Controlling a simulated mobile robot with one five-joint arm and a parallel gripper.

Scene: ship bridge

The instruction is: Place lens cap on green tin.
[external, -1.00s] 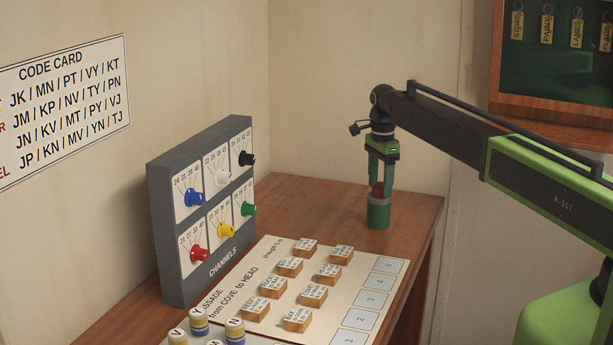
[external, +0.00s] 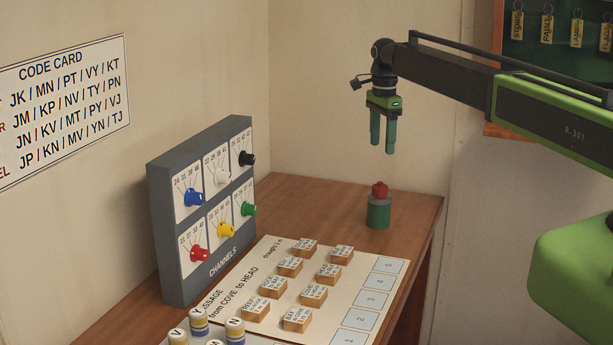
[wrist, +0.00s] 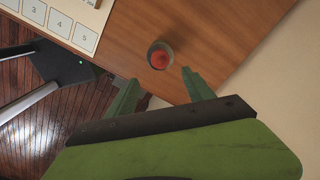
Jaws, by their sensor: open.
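The green tin (external: 378,216) stands upright near the back right corner of the wooden table. A grey disc with a red knob, which looks like the lens cap (external: 379,194), sits on top of it. In the wrist view the red knob (wrist: 159,59) shows from above inside a greyish rim. My gripper (external: 383,148) is open and empty, apart from the cap and above it. In the wrist view my two green fingers (wrist: 161,76) are spread just below the tin.
A chart board (external: 386,264) with several small wooden blocks lies in front of the tin. A grey channel panel (external: 160,235) with coloured knobs stands to the left. The table's right edge is close to the tin. Bare wood surrounds the tin.

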